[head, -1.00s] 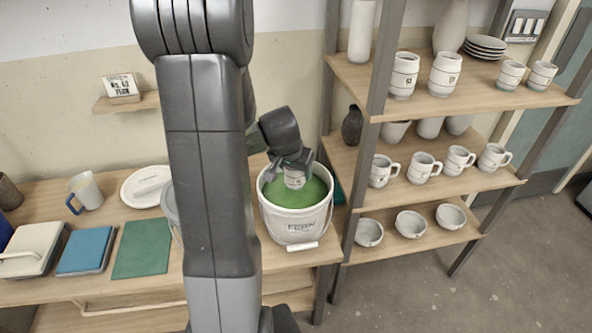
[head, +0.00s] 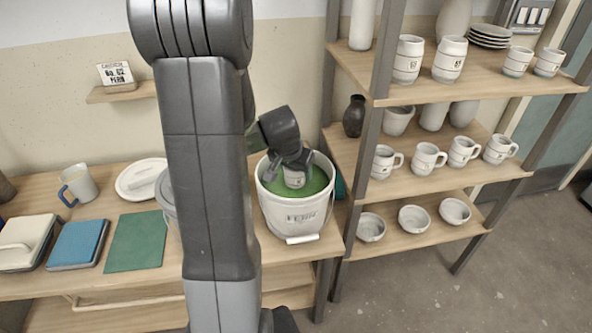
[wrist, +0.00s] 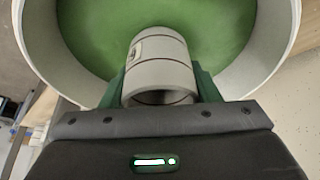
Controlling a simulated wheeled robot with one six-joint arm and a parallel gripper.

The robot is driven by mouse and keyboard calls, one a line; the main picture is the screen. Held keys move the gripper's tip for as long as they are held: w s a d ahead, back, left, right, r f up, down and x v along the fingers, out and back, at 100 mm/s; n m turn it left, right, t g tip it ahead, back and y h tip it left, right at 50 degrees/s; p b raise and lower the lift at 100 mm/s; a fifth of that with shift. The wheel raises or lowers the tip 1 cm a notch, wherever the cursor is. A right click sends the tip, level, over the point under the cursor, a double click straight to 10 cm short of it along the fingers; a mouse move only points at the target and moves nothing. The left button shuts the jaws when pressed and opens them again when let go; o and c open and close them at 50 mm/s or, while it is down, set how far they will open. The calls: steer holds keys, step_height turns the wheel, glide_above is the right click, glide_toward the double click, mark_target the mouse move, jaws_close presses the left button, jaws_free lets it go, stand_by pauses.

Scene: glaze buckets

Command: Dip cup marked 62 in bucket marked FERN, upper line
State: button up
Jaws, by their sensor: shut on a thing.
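The white bucket (head: 291,217) with green glaze (head: 322,181) stands on the bench and is marked FERN. My gripper (head: 293,165) points down into the bucket and is shut on a pale cup (head: 294,180). In the wrist view the cup (wrist: 160,62) lies between the fingers, with dark lines around it and a small tag whose number I cannot read. The cup is inside the bucket rim, just above or touching the green glaze (wrist: 90,40); the contact is too unclear to tell.
A sign card (head: 116,75) sits on a small wall ledge. A second bucket (head: 167,195) is partly hidden behind my arm. A shelf rack (head: 400,190) with several cups, mugs and bowls stands close on the right. A mug (head: 79,185) and trays are on the left bench.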

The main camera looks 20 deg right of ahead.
mark_target(296, 182)
steer(key=shift+f+b, duration=1.25)
steer(key=shift+f, duration=0.15)
steer(key=shift+f, duration=0.1)
steer(key=shift+f+b, duration=0.75)
steer(key=shift+b, duration=0.2)
steer(key=shift+f+b, duration=0.1)
steer(key=shift+b, duration=0.2)
stand_by(0.6)
steer(key=shift+r+p, duration=2.45)
steer(key=shift+r, duration=1.2)
step_height(296, 182, up, 8)
steer(key=p, duration=0.5)
steer(key=shift+f, duration=0.2)
